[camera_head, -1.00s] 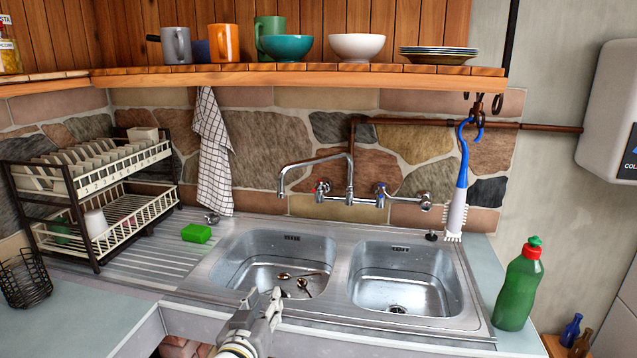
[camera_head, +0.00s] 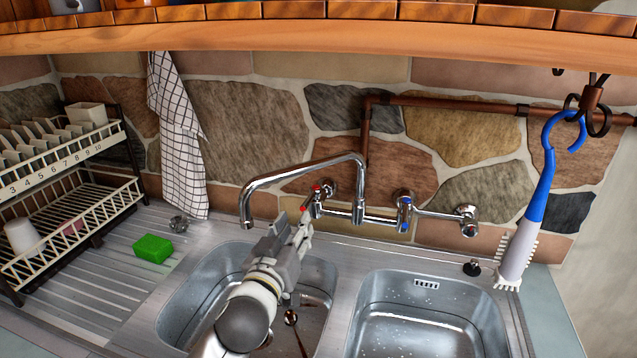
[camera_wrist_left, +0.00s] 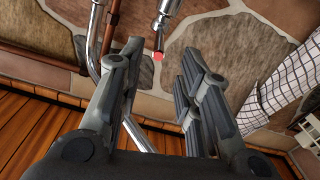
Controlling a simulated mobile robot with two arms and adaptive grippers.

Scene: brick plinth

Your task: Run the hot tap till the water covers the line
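The hot tap (camera_head: 318,190), a chrome valve with a red mark, is on the stone wall left of the spout's base; it also shows in the left wrist view (camera_wrist_left: 160,52). The curved chrome spout (camera_head: 300,172) reaches over the left basin (camera_head: 190,292). No water stream shows. My left gripper (camera_head: 304,222) is just in front of and below the hot tap in the head view. In the wrist view its fingers (camera_wrist_left: 160,85) are apart with nothing between them, and the tap is beyond the tips. My right gripper is out of view.
The blue-marked tap (camera_head: 404,205) is right of the spout. A green sponge (camera_head: 153,248), dish rack (camera_head: 60,215), hanging towel (camera_head: 182,140) and blue-handled brush (camera_head: 532,215) are around; a shelf (camera_head: 300,35) overhangs.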

